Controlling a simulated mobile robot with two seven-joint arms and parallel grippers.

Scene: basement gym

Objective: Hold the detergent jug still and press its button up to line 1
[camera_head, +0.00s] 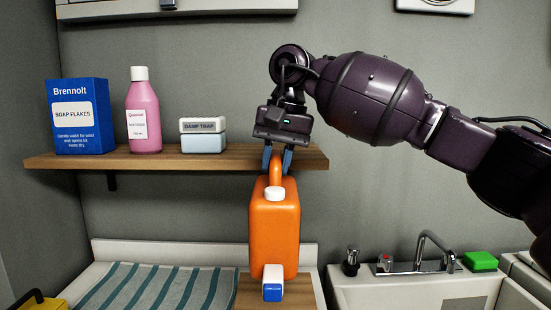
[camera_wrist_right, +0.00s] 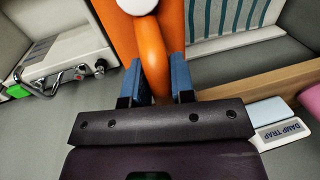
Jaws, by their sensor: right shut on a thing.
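The orange detergent jug (camera_head: 275,232) stands upright on a small wooden surface below the shelf, with a white cap (camera_head: 275,194) on top. A white spout piece with a blue front (camera_head: 272,283), likely the button, is low on its front. My right gripper (camera_head: 277,160) is above the jug, shut on its orange handle (camera_head: 275,172). In the right wrist view the handle (camera_wrist_right: 154,70) lies between the two blue fingers (camera_wrist_right: 160,84). Line marks on the jug cannot be made out. My left gripper is not in view.
A wooden shelf (camera_head: 180,158) holds a blue soap flakes box (camera_head: 79,116), a pink bottle (camera_head: 143,110) and a damp trap box (camera_head: 203,136). A striped towel (camera_head: 150,287) lies left of the jug. A sink with a tap (camera_head: 425,250) and green sponge (camera_head: 480,261) is at right.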

